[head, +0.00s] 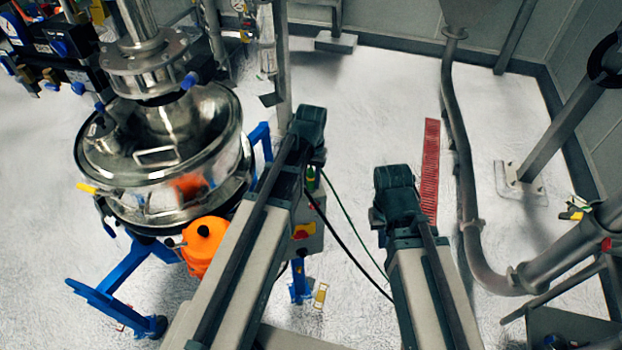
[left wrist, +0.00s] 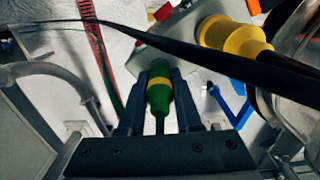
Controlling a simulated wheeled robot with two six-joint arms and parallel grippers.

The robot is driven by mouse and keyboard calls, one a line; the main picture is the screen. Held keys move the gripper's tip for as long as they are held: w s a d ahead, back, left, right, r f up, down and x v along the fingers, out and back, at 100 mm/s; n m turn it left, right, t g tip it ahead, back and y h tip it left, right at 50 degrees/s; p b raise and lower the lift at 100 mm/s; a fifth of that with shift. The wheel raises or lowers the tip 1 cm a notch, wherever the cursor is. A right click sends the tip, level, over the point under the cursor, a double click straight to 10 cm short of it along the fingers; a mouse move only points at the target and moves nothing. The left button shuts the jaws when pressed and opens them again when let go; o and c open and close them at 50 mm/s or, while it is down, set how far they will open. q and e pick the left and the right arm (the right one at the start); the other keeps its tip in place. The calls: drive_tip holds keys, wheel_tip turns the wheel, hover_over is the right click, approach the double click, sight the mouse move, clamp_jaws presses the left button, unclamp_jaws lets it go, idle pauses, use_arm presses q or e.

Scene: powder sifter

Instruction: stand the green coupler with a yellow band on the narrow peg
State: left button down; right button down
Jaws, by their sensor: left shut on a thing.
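The green coupler with a yellow band (left wrist: 159,87) is between the fingers of my left gripper (left wrist: 159,80), which is shut on it. In the left wrist view its length runs along the fingers, with a thin green end toward the palm. In the head view a small green part of the coupler (head: 312,179) shows below the end of my left arm; the left fingers are mostly hidden by the arm. My right gripper (head: 378,216) is mostly hidden under its own arm, so its jaws cannot be read. I cannot make out the narrow peg in either view.
The steel sifter (head: 160,150) on a blue frame (head: 120,275) stands left of my left arm, with an orange motor (head: 203,245). A grey box (head: 312,238) with a red-and-yellow part sits below the left gripper. A grey pipe (head: 465,180) and red grating (head: 430,165) are at right.

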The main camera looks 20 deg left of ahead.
use_arm(q)
drive_tip(key=shift+f, duration=0.2)
drive_tip(key=c, duration=0.5)
unclamp_jaws()
drive_tip(key=shift+r, duration=0.1)
wheel_tip(320, 180, up, 14)
drive_tip(key=p, duration=1.3)
drive_tip(key=shift+p, duration=0.35)
drive_tip(key=s+d+f+m+b, duration=0.1)
drive_tip(key=s+d+f+b, duration=0.2)
drive_tip(key=f+b, duration=0.3)
drive_tip(key=s+d+f+m+b, duration=0.1)
drive_tip(key=s+d+f+b, duration=0.3)
drive_tip(key=s+f+b, duration=0.2)
drive_tip(key=s+d+f+m+y+b, duration=0.1)
drive_tip(key=s+d+f+b, duration=0.2)
drive_tip(key=s+f+b, duration=0.2)
drive_tip(key=shift+s+d+f+b, duration=0.1)
drive_tip(key=shift+d+f+b, duration=0.05)
drive_tip(key=shift+f+b, duration=0.55)
drive_tip(key=shift+s+d+f+b, duration=0.1)
drive_tip(key=shift+f+b, duration=0.55)
drive_tip(key=shift+f, duration=0.05)
